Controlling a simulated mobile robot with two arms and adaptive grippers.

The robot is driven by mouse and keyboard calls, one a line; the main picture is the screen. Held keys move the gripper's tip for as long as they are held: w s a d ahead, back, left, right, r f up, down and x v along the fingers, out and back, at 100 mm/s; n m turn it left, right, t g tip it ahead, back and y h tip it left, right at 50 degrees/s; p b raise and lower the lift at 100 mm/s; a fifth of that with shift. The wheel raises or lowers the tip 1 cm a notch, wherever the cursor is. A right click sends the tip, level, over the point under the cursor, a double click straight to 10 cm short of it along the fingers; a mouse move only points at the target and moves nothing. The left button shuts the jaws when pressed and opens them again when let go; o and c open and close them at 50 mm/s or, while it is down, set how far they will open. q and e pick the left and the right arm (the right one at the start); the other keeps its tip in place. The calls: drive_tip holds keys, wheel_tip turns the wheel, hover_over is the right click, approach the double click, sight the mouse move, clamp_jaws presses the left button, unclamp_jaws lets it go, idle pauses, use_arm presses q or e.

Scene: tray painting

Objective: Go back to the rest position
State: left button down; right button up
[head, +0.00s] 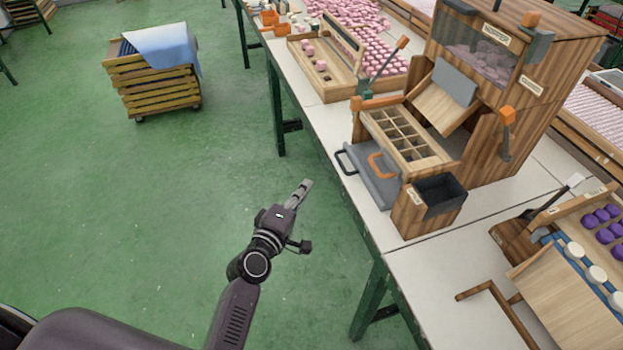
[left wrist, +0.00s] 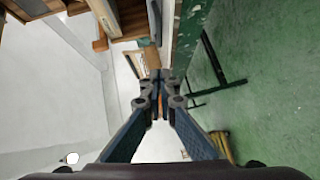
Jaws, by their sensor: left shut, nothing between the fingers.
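My left gripper (head: 301,191) is shut and empty in the head view. It hangs over the green floor, to the left of the table's edge and apart from it. In the left wrist view its fingers (left wrist: 158,75) meet at the tips with nothing held. My right gripper is not in either view.
The white-topped table (head: 472,258) with green legs runs along the right. On it stands a wooden dispenser (head: 545,100) with a compartment tray (head: 405,135) and a black bin (head: 440,193). A slatted crate cart (head: 155,92) stands at the back left. The floor between is clear.

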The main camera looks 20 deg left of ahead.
use_arm(q)
drive_tip(key=shift+s, duration=0.45)
drive_tip(key=s+d+f+m+g, duration=0.1)
drive_tip(key=s+f+m+g, duration=0.3)
drive_tip(key=f, duration=0.7)
drive_tip(key=s+f+m+g, duration=0.1)
drive_tip(key=s+f, duration=0.6)
drive_tip(key=f, duration=0.3)
drive_tip(key=s+d+f+m+g, duration=0.1)
drive_tip(key=s+f+m+g, duration=0.3)
drive_tip(key=f, duration=0.7)
drive_tip(key=s+a+f+m+g+y, duration=0.1)
drive_tip(key=s+a+f+m+g, duration=0.1)
drive_tip(key=s+f, duration=0.4)
drive_tip(key=s+a+f+m+g, duration=0.2)
drive_tip(key=s+a+f+m, duration=0.1)
drive_tip(key=s, duration=1.4)
drive_tip(key=s+a+f+m+g+y, duration=0.1)
drive_tip(key=s+a+f, duration=0.3)
drive_tip(key=s+f, duration=0.4)
drive_tip(key=s+m+g, duration=0.1)
drive_tip(key=s, duration=0.2)
drive_tip(key=shift+s+f+m+y, duration=0.15)
drive_tip(key=shift+f+m+y, duration=0.15)
drive_tip(key=shift+f+m, duration=0.1)
